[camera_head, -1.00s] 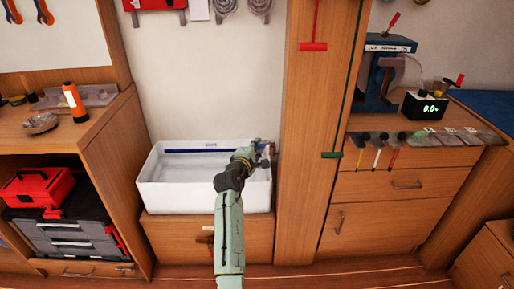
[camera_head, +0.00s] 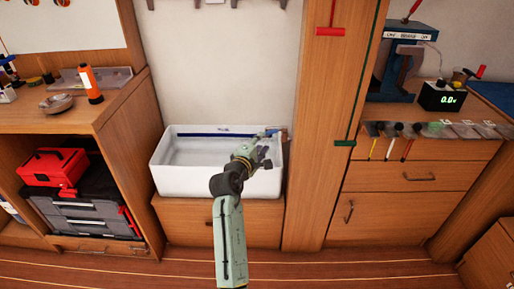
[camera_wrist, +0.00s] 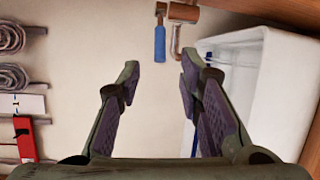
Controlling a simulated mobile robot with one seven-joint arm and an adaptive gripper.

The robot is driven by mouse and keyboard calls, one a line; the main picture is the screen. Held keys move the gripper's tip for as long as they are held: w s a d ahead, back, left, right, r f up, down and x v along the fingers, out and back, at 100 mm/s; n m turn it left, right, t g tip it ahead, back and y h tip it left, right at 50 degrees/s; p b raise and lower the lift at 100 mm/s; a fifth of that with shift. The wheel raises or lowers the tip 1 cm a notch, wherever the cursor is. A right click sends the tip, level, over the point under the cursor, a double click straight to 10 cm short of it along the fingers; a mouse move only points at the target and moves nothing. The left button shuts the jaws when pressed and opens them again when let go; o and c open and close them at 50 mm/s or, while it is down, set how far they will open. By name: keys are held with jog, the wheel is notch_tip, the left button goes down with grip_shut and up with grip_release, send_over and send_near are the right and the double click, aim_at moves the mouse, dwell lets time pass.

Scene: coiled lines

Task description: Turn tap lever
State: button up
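The tap is on the wall at the right back corner of the white sink (camera_head: 160,180). In the wrist view its blue lever (camera_wrist: 160,42) hangs from a brown body (camera_wrist: 183,12), with a metal spout (camera_wrist: 176,42) beside it. In the head view the tap's blue part (camera_head: 272,132) is small, just beyond my gripper (camera_head: 266,155). In the wrist view my gripper (camera_wrist: 156,78) is open with nothing between its fingers. The lever lies beyond the fingertips, apart from them, roughly in line with the gap.
The sink's white wall (camera_wrist: 280,90) is close to the right finger. A wooden post (camera_head: 315,150) stands right of the sink. Coiled lines (camera_wrist: 12,77) and a red-handled item (camera_wrist: 25,138) hang on the wall. A shelf unit (camera_head: 120,110) stands left.

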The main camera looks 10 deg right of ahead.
aim_at(271, 131)
jog(key=shift+v, duration=1.65)
jog(key=x, duration=1.2)
jog(key=shift+w+d+p, duration=0.1)
jog(key=shift+d+p, duration=0.25)
jog(key=shift+p, duration=0.05)
jog(key=shift+c, duration=0.4)
grip_shut()
